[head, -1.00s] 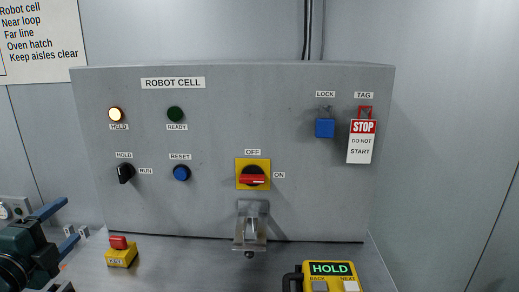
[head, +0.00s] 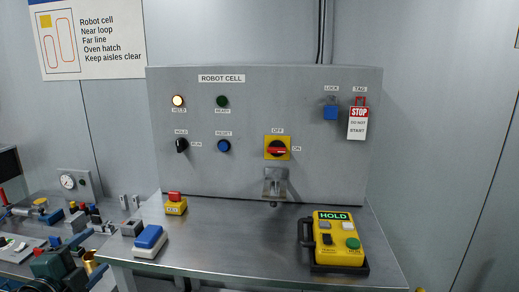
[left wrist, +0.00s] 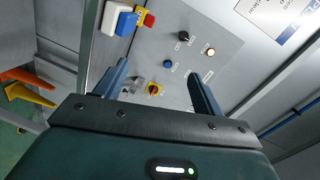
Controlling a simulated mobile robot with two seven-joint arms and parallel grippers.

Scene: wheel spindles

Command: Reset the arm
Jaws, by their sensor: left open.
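The grey ROBOT CELL panel (head: 320,170) stands at the back of a steel bench. Its blue RESET button (head: 223,146) also shows in the left wrist view (left wrist: 167,63). The black HOLD/RUN knob (head: 181,146) is left of it. The HELD lamp (head: 178,101) is lit and the READY lamp (head: 222,101) is dark green. A yellow pendant (head: 338,240) on the bench reads HOLD. The red OFF/ON switch (head: 277,148) has its handle lying level. My left gripper (head: 88,256) is low at the left, open, empty and apart from the panel. My right gripper is not in view.
A blue padlock (head: 330,112) and a STOP tag (head: 358,124) hang at the panel's right. A yellow box with a red top (head: 175,204) and a blue-and-white block (head: 149,242) stand on the bench. A cluttered bench lies left. The bench middle is clear.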

